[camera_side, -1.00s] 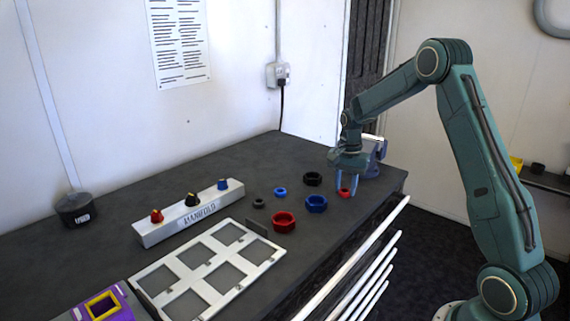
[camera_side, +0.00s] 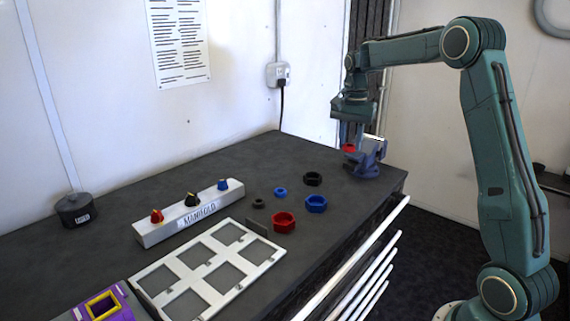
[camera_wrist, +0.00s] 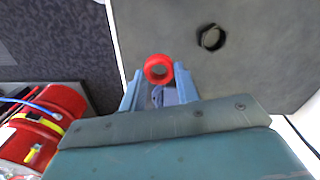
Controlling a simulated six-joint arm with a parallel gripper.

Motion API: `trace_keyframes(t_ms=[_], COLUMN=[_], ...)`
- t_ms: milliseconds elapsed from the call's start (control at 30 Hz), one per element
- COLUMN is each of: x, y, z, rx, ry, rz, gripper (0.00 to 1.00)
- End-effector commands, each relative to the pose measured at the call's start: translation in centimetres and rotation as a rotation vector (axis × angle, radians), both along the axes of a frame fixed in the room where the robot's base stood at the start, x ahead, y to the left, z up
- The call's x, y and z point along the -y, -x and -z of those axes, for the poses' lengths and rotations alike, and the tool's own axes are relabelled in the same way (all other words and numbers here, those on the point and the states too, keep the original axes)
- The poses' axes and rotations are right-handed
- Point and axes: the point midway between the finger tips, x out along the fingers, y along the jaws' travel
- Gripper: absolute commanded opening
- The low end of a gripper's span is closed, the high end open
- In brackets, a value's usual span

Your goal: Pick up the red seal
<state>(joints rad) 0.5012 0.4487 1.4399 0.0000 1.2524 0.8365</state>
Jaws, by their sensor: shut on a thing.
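The red seal (camera_wrist: 158,69) is a small red ring held between the fingertips of my gripper (camera_wrist: 160,84) in the wrist view. In the side view the red seal (camera_side: 349,148) shows at the tips of my gripper (camera_side: 349,142), raised above the dark bench top, near the far right end. My gripper is shut on it. The fingers point down, and the seal appears clear of the bench.
A blue vise-like block (camera_side: 367,160) stands close behind the seal. Black (camera_side: 313,179), blue (camera_side: 316,204) and red (camera_side: 284,222) nuts lie loose on the bench. The manifold (camera_side: 190,213) and a pale framed tray (camera_side: 160,279) are at left. White rails run along the front edge.

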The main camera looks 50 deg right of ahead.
Motion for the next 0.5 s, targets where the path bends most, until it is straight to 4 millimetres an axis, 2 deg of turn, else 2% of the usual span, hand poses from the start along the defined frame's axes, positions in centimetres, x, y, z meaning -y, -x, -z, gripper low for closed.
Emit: trace_keyframes(t_ms=[33, 200, 500], x=[0.0, 0.0, 0.0], y=[-0.1, -0.1, 0.0], z=[-1.1, -3.7, -5.6], rx=[0.003, 0.002, 0.000], ry=[0.001, 0.001, 0.000], rz=[0.000, 0.000, 0.000], gripper=[0.10, 0.10, 0.10])
